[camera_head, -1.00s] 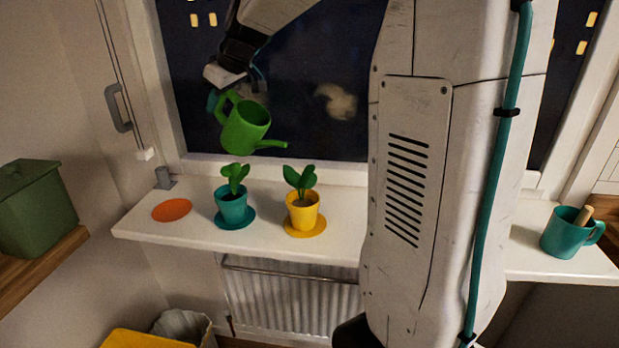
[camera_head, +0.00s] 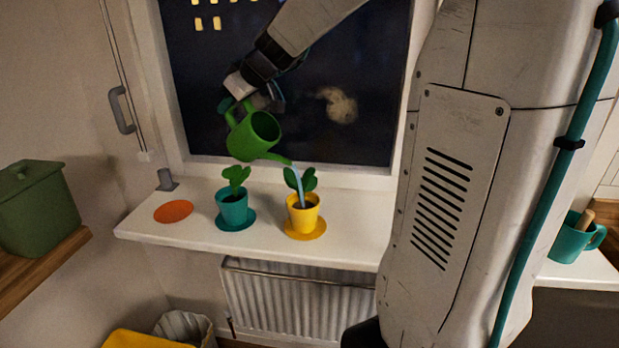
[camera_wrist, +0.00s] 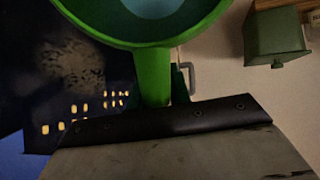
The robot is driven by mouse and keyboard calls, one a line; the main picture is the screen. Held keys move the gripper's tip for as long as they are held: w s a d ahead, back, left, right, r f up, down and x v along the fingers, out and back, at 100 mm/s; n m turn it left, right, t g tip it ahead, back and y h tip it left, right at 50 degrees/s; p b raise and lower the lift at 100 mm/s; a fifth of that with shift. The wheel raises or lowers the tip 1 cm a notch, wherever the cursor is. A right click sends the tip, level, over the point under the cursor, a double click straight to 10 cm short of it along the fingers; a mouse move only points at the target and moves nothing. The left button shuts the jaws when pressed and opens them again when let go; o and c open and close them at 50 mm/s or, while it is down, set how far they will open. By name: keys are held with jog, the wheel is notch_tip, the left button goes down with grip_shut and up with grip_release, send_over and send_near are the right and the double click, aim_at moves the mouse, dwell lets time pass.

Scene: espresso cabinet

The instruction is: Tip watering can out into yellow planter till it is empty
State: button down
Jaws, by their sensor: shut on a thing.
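A green watering can (camera_head: 254,137) hangs tilted in the air above the windowsill, its spout pointing down to the right. A thin pale-blue stream runs from the spout tip into the yellow planter (camera_head: 303,216), which stands on a yellow saucer with a green seedling in it. My gripper (camera_head: 236,98) is shut on the can's handle at its upper left. In the wrist view the can (camera_wrist: 152,65) fills the top, with bluish water visible inside its opening. The fingertips are mostly hidden there.
A teal planter (camera_head: 231,210) with a seedling stands left of the yellow one. An orange disc (camera_head: 173,212) lies bare further left. A teal mug (camera_head: 570,243) stands at the far right, beyond my arm. The window is behind; a radiator (camera_head: 300,300) is below the sill.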

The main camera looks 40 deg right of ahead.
jog(key=shift+s+a+r+t, duration=0.15)
jog(key=shift+s+r+t, duration=0.05)
jog(key=shift+s+t, duration=0.1)
jog(key=shift+b, duration=0.3)
